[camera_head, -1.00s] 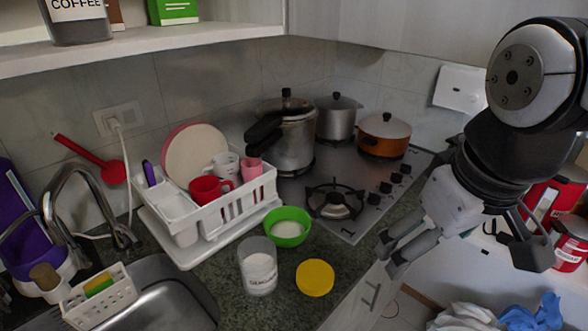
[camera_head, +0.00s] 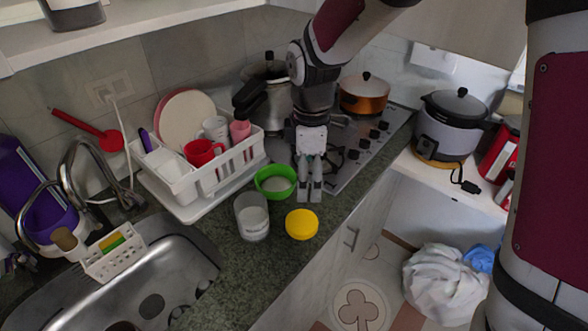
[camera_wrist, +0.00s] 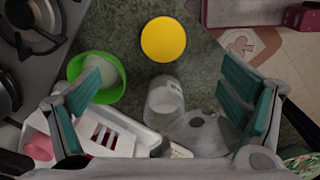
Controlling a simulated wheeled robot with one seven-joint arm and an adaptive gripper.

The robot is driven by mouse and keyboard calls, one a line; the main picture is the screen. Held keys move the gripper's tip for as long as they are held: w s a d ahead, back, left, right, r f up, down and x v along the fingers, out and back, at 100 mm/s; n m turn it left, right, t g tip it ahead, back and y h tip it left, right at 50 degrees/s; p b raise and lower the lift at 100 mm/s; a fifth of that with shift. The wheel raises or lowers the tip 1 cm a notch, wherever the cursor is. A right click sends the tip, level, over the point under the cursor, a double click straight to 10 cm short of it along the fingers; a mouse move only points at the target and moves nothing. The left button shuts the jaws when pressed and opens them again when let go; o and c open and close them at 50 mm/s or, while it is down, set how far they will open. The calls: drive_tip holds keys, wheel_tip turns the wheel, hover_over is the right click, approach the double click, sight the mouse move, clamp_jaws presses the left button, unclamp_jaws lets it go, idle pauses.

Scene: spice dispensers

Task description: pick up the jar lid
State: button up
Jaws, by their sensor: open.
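The jar lid, a yellow disc (camera_head: 302,224), lies flat on the granite counter near its front edge. It also shows in the wrist view (camera_wrist: 163,39) at the top middle. A clear jar (camera_head: 252,217) with white contents stands left of the lid and shows in the wrist view (camera_wrist: 164,98). My gripper (camera_head: 310,198) points down just behind the lid in the head view, apparently above the counter. In the wrist view my gripper (camera_wrist: 162,80) is open and empty, its green-padded fingers wide apart. The lid lies beyond the fingertips, apart from them.
A green bowl (camera_head: 275,188) of white contents stands close behind the jar. A white dish rack (camera_head: 212,178) stands behind left, the sink (camera_head: 170,265) at left. A stove with pots, including an orange pot (camera_head: 364,95), lies behind my gripper. Counter in front of the lid is clear.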

drive_tip(key=a+f+n, duration=0.1)
drive_tip(key=f, duration=0.1)
drive_tip(key=p, duration=0.1)
hover_over(300, 221)
drive_tip(key=f, duration=0.8)
drive_tip(key=shift+w+d, duration=0.1)
drive_tip(key=shift+w, duration=0.1)
drive_tip(key=shift+s+f+p, duration=0.15)
drive_tip(key=shift+f+p, duration=0.2)
drive_tip(key=shift+f, duration=1.05)
drive_tip(key=shift+s+f+p, duration=0.1)
drive_tip(key=shift+f+p, duration=0.25)
drive_tip(key=shift+f, duration=1)
drive_tip(key=c, duration=1)
